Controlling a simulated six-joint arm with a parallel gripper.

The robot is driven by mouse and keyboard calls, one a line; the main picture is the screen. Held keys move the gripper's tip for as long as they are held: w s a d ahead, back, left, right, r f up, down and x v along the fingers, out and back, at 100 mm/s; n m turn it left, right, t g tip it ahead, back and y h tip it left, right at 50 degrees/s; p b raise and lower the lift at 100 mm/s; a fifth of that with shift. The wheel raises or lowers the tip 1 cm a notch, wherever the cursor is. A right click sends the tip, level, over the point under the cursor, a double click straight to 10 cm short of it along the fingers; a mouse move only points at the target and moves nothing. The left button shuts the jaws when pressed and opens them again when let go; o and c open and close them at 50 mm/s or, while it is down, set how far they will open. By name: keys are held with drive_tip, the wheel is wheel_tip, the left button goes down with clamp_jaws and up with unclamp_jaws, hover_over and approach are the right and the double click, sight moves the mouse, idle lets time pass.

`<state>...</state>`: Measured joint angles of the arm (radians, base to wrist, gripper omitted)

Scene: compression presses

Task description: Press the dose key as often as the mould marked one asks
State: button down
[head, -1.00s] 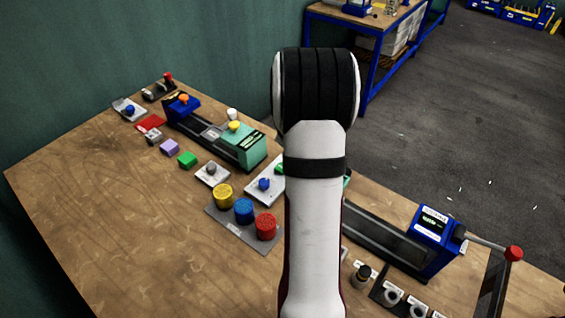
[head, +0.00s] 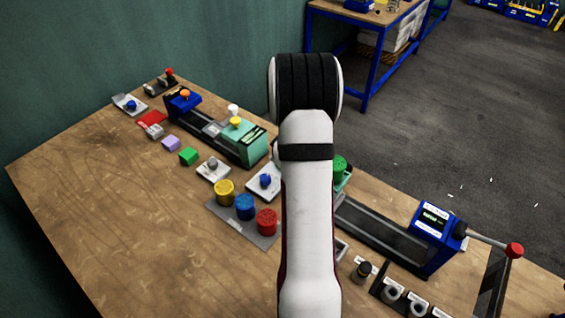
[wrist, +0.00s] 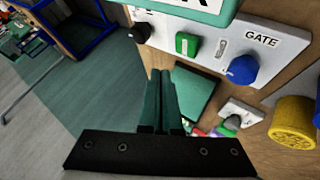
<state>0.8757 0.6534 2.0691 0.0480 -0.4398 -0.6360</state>
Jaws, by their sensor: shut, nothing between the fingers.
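In the wrist view, my gripper (wrist: 165,103) has its two green fingers together with nothing between them. In the head view it is hidden behind my own arm. Beyond the fingertips is a pale panel with a green button (wrist: 186,43), a dark blue knob (wrist: 243,69) and a label reading GATE (wrist: 262,38). The fingers appear apart from these. I cannot read which control is the dose key. No mould marked one can be made out. A blue knob on a pale plate also shows in the head view (head: 265,181).
A grey mat (head: 220,217) carries yellow, blue and red round blocks. A teal and blue press (head: 215,133) stands behind. A blue unit with a red-knobbed lever (head: 514,250) is at right. The table's (head: 90,200) left front is clear.

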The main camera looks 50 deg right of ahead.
drive_tip(key=shift+f, duration=1.5)
drive_tip(key=shift+f, duration=0.15)
idle(0.8)
drive_tip(key=shift+f, duration=0.25)
drive_tip(key=shift+d+f, duration=0.15)
drive_tip(key=shift+f, duration=0.45)
idle(1.2)
drive_tip(key=shift+s+r, duration=0.1)
drive_tip(key=shift+s, duration=0.05)
idle(0.4)
drive_tip(key=shift+r, duration=2.25)
drive_tip(key=shift+a+r, duration=0.1)
drive_tip(key=shift+a, duration=0.1)
